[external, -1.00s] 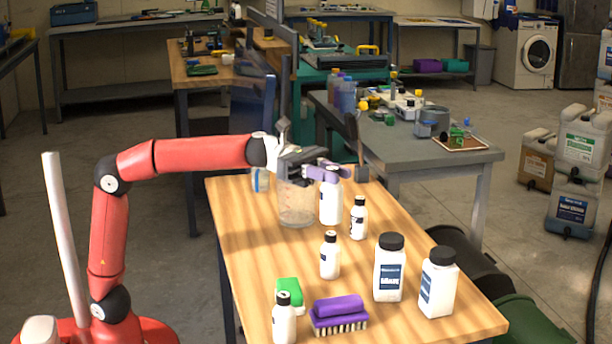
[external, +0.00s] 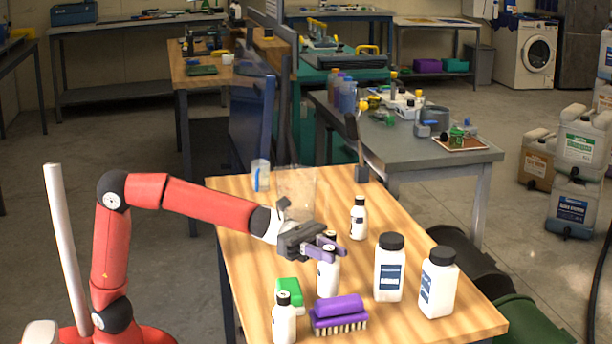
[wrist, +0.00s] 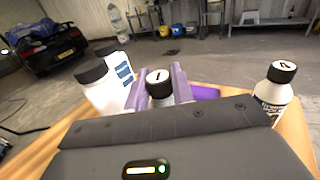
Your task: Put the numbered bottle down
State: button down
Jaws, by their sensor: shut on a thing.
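The numbered bottle (external: 327,279) is small and white with a dark band at its neck. In the wrist view its cap (wrist: 159,76) shows a "1". My gripper (external: 330,248) is shut on it near the top, with a purple finger on each side. The bottle hangs or stands upright over the wooden table (external: 255,290); I cannot tell whether its base touches the wood. The gripper hides part of its upper end.
A bottle capped "4" (wrist: 281,100), also at the front (external: 284,325), stands near a purple brush (external: 338,308) and green block (external: 289,291). Two large black-capped bottles (external: 389,275) (external: 437,287) stand right. Another small bottle (external: 358,222) and a clear jug (external: 295,185) stand behind.

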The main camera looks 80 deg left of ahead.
aim_at(329, 265)
jog(key=shift+f, duration=1.5)
jog(key=shift+f+b, duration=0.15)
jog(key=shift+b, duration=0.15)
jog(key=c, duration=1.2)
grip_release()
jog(key=b+v, duration=0.1)
jog(key=v, duration=1.1)
